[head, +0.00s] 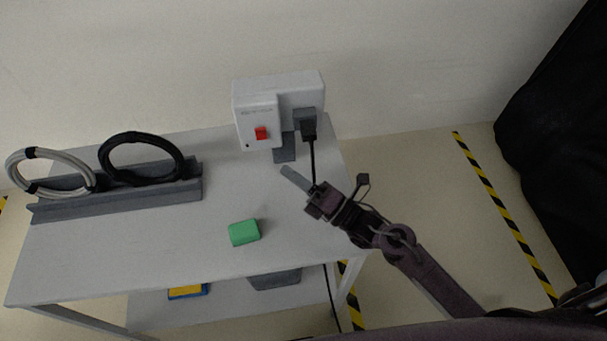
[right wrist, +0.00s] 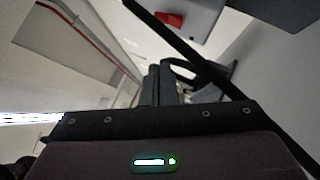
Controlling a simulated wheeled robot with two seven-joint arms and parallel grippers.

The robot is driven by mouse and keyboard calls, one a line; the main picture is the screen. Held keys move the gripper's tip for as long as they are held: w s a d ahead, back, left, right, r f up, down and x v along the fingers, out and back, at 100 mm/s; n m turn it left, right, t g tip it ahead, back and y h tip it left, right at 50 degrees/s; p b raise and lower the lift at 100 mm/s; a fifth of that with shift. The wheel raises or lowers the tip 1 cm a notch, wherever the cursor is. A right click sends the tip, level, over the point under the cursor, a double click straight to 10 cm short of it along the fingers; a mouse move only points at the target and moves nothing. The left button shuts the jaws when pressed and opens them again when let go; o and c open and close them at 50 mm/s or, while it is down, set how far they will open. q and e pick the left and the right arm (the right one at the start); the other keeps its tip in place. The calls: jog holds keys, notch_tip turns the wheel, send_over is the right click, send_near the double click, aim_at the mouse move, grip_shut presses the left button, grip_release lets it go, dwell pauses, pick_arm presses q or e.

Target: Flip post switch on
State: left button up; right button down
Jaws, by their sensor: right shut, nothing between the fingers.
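The post (head: 285,148) stands at the back of the grey table and carries a white switch box (head: 257,106). A red switch (head: 261,133) sits on the front of the box, at its lower left. The red switch also shows in the right wrist view (right wrist: 168,19), near the top. A dark plug (head: 307,120) with a black cable is in the right part of the box. My right gripper (head: 287,172) is shut and empty, below and to the right of the red switch and apart from it. My left gripper is not in view.
The table (head: 150,245) holds a rack (head: 120,203) with a white cable coil (head: 50,172) and a black coil (head: 141,157) at left. A green block (head: 244,232) lies near the front. The black cable hangs beside my right gripper. A wall stands behind.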

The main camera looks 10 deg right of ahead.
aim_at(257, 132)
jog(key=w+a+r+p, duration=0.3)
jog(key=w, duration=0.3)
jog(key=shift+w+a+r, duration=0.3)
jog(key=shift+w+r+m+h+p, duration=0.3)
jog(key=shift+r+m+p, duration=0.1)
jog(key=shift+r+p, duration=0.3)
jog(key=shift+s+f+b, duration=0.1)
jog(key=shift+f+b, duration=0.2)
jog(key=shift+f, duration=0.25)
